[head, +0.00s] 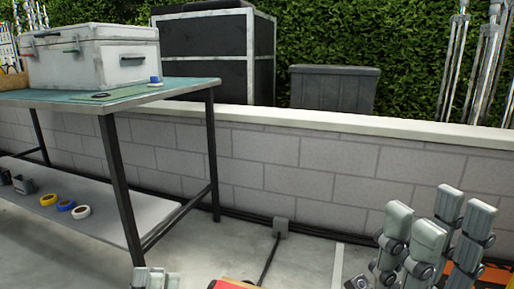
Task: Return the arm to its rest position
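My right gripper (434,235) is at the lower right in the head view. Its several grey fingers point up and stand apart, with nothing seen between them. Only the grey tips of what appears to be my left gripper (156,278) show at the bottom edge, left of centre, near the table's front leg. The rest of it is below the picture, so I cannot tell whether it is open or shut. The arms themselves are mostly out of view.
A green-topped table (150,91) with a white case (92,56) stands at the left. Tape rolls (66,205) lie on its lower shelf. A block wall (300,165) runs behind. A red and yellow object (234,284) shows at the bottom edge. The middle floor is mostly clear.

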